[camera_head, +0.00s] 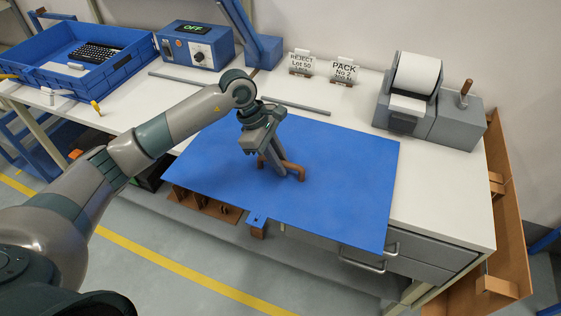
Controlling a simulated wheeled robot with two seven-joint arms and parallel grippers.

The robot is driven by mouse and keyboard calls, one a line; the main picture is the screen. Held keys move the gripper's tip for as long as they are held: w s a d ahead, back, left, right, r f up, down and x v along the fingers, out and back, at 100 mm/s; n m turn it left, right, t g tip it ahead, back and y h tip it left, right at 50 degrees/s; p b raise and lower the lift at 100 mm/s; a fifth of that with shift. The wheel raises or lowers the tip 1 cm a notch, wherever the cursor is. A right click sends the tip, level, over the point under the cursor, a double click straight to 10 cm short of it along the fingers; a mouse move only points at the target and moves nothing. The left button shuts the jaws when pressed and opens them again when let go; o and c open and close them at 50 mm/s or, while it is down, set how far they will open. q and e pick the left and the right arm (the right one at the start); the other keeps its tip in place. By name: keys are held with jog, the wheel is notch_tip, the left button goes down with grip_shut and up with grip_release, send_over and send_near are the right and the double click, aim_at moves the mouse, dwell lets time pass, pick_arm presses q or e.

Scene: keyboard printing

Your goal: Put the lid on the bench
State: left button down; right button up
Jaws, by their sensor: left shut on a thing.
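A large flat blue lid (340,165) covers the middle of the white bench (450,215) in the head view. Its near edge reaches out past the bench's front edge. A brown handle (297,171) stands up near its middle. My left gripper (274,168) points down and is shut on this handle. I cannot tell whether the lid touches the bench top or hangs just above it. My right gripper is not in view.
A blue tray (125,70) with a black keyboard (98,51) stands at the back left, beside a blue box (200,45) reading OFF. A grey label printer (408,95) stands at the right. Two signs stand behind the lid. Brown wooden parts (205,205) show below its near edge.

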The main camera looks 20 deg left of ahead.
pick_arm(q)
jog(key=shift+f, duration=0.15)
dwell(0.4)
jog(key=shift+s+a+f+b, duration=0.1)
jog(key=shift+a+f+b, duration=0.2)
jog(key=shift+b, duration=0.4)
jog(key=c, duration=1.7)
grip_release()
jog(key=shift+f, duration=0.15)
jog(key=shift+o, duration=0.2)
jog(key=shift+s+f, duration=0.1)
jog(key=shift+f, duration=0.05)
jog(key=r+p, duration=0.1)
jog(key=r, duration=0.1)
jog(key=r+p, duration=0.1)
jog(key=r, duration=0.2)
jog(key=r+p, duration=0.1)
jog(key=r, duration=0.2)
jog(key=shift+d+r, duration=0.25)
jog(key=shift+d, duration=0.05)
jog(key=shift+r, duration=0.1)
